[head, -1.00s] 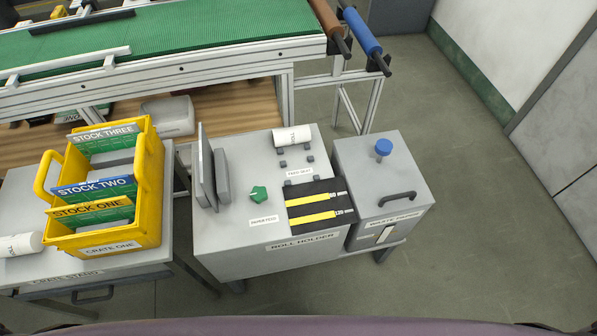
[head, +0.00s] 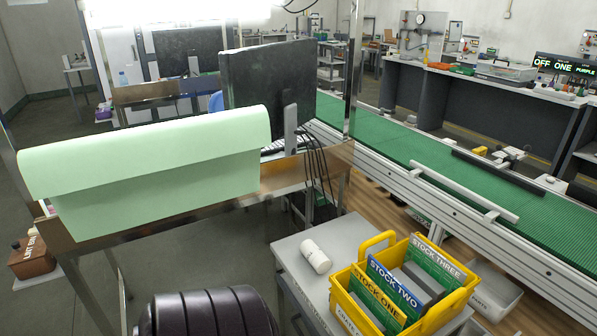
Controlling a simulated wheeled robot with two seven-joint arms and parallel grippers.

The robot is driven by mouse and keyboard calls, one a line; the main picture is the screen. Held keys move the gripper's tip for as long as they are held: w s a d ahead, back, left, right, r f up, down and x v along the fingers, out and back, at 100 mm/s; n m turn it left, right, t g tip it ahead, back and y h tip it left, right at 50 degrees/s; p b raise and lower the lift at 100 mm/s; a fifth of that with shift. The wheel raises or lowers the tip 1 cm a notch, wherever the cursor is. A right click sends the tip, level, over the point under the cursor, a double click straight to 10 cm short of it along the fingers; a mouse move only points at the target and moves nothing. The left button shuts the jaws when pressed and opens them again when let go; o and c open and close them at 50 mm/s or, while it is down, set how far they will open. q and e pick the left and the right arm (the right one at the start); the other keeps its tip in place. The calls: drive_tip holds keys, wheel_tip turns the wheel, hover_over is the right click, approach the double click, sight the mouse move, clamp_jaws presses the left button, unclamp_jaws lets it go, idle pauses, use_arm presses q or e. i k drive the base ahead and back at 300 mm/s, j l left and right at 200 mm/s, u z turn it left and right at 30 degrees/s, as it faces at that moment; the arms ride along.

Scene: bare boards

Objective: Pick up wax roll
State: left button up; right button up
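A white roll (head: 315,256) lies on its side on the grey crate stand (head: 290,262), left of the yellow crate. It has dark print on it, too small to read, so I cannot tell if it is the wax roll. The yellow crate (head: 446,312) holds upright boards marked STOCK ONE, STOCK TWO and STOCK THREE. Neither of my grippers is in view.
A large pale green sheet (head: 150,170) covers part of a bench at left, near a dark monitor (head: 268,95). A green conveyor (head: 430,160) runs along the right. A brown box (head: 32,258) stands at far left. Floor shows between bench and stand.

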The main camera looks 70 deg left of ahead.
sight(317, 259)
drive_tip(key=u, duration=1.9)
drive_tip(key=j, duration=0.1)
drive_tip(key=i+u, duration=0.05)
